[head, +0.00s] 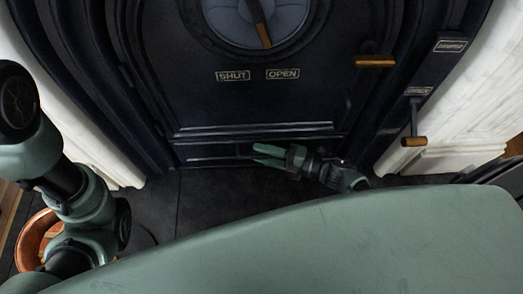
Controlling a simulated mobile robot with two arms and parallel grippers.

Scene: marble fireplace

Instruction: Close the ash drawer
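The ash drawer (208,153) is the dark, low panel along the foot of the black fireplace front. It looks about level with the front around it, but in this dark view I cannot tell whether a small gap remains. My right gripper (254,155) is low in front of the drawer, its fingers pointing left. The two green fingers are apart with nothing visible between them. I cannot tell whether they touch the drawer face. My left arm shows at the left edge, but its gripper is not in view.
Above is the dark door with SHUT and OPEN labels (257,75) and a round dial (257,20). Brass-ended handles (375,61) (414,141) stick out at the right. A copper bucket (35,240) stands at lower left. Dark hearth floor (200,200) lies clear before the drawer.

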